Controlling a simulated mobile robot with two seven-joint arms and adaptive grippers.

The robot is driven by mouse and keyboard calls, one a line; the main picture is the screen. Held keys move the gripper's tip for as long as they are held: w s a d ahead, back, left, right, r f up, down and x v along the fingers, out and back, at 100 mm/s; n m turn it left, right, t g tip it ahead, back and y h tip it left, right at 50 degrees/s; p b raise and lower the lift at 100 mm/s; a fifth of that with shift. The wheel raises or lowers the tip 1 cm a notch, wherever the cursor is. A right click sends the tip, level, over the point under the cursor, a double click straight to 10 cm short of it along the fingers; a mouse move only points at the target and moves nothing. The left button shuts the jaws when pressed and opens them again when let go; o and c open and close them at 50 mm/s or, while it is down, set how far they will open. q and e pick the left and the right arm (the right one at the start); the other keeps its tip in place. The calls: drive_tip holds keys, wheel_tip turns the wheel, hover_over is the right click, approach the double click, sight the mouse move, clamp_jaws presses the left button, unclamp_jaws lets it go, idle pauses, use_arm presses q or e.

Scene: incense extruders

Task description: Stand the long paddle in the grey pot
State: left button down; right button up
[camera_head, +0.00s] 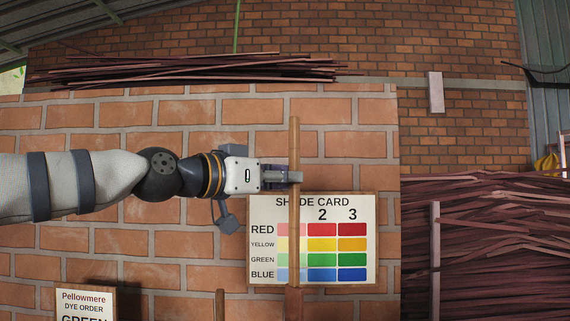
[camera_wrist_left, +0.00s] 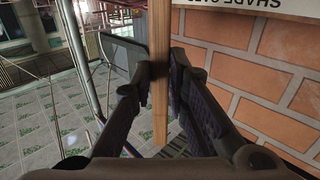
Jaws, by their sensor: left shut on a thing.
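The long paddle (camera_head: 294,230) is a thin wooden shaft standing upright in the head view, in front of the shade card. My left gripper (camera_head: 294,176) comes in from the left and is shut on the shaft, above its middle as seen here. In the left wrist view the shaft (camera_wrist_left: 160,105) runs between the two fingers of the gripper (camera_wrist_left: 160,75). The grey pot cannot be made out in either view. My right gripper is not in view.
A brick wall (camera_head: 120,125) stands close behind the arm, with the shade card (camera_head: 312,240) on it. A dye order board (camera_head: 84,302) is at lower left. Bundles of reddish sticks lie on top (camera_head: 190,68) and at right (camera_head: 500,240). The wrist view shows a tiled floor (camera_wrist_left: 50,125).

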use_arm(q)
drive_tip(key=shift+f+b, duration=1)
drive_tip(key=shift+f, duration=6.25)
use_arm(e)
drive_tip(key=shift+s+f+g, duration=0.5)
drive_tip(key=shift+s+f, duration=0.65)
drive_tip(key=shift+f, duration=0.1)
use_arm(q)
drive_tip(key=c, duration=1.5)
unclamp_jaws()
approach(291, 258)
drive_tip(key=v, duration=0.3)
drive_tip(key=shift+s+a+r, duration=0.1)
drive_tip(key=shift+s+a, duration=0.05)
drive_tip(key=shift+a, duration=0.05)
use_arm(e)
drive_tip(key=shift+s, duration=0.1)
